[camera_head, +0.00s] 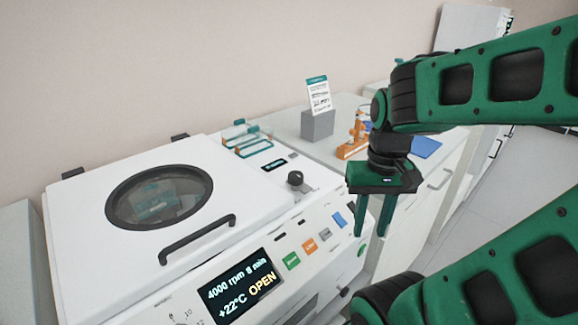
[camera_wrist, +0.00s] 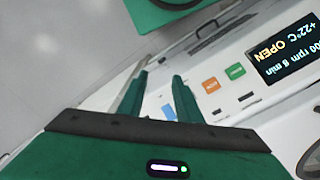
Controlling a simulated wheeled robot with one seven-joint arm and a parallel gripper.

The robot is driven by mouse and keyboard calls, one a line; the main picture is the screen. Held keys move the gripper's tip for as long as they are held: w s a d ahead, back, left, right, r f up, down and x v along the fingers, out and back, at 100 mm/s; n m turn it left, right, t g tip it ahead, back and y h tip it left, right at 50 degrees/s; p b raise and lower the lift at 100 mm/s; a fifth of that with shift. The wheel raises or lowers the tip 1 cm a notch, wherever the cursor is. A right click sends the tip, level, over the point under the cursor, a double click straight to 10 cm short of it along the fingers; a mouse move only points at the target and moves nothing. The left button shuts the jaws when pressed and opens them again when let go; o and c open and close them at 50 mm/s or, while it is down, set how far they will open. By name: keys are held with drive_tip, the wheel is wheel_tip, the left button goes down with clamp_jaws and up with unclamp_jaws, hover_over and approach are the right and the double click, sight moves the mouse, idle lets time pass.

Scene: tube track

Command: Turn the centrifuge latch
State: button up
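The white centrifuge (camera_head: 85,250) fills the left of the head view. Its lid (camera_head: 105,180) lies down flat, with a round dark window and a black bar handle (camera_head: 197,240). A black knob (camera_head: 296,179) stands on the top right of the housing; which part is the latch I cannot tell for sure. The front display (camera_head: 240,285) reads 4000 rpm and OPEN; it also shows in the wrist view (camera_wrist: 283,48). My gripper (camera_head: 372,233) points down, right of the centrifuge's front corner. Its fingers are apart with nothing between them, also in the wrist view (camera_wrist: 160,78).
Green (camera_head: 291,260), orange (camera_head: 309,245) and blue (camera_head: 340,219) front buttons lie left of my gripper. Behind, a tube rack (camera_head: 247,140), a grey block with a sign (camera_head: 318,124) and an orange stand (camera_head: 353,145) sit on the bench. Open floor (camera_head: 480,200) lies right.

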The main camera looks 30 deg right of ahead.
drive_tip(key=shift+d, duration=0.15)
drive_tip(key=o, duration=0.4)
drive_tip(key=shift+s+r, duration=0.1)
drive_tip(key=shift+o, duration=0.7)
drive_tip(key=shift+w+d+r+n, duration=0.15)
drive_tip(key=shift+w+r+n, duration=0.3)
drive_tip(key=shift+r, duration=0.15)
drive_tip(key=shift+w+d+r+n, duration=0.1)
drive_tip(key=shift+w+r+n, duration=0.3)
drive_tip(key=shift+r, duration=0.2)
drive_tip(key=n, duration=1.5)
approach(296, 174)
drive_tip(key=shift+m, duration=0.25)
wheel_tip(296, 174, down, 8)
drive_tip(key=shift+s+a+f, duration=0.1)
drive_tip(key=shift+s+f, duration=0.05)
drive_tip(key=shift+f, duration=0.1)
drive_tip(key=c, duration=1.1)
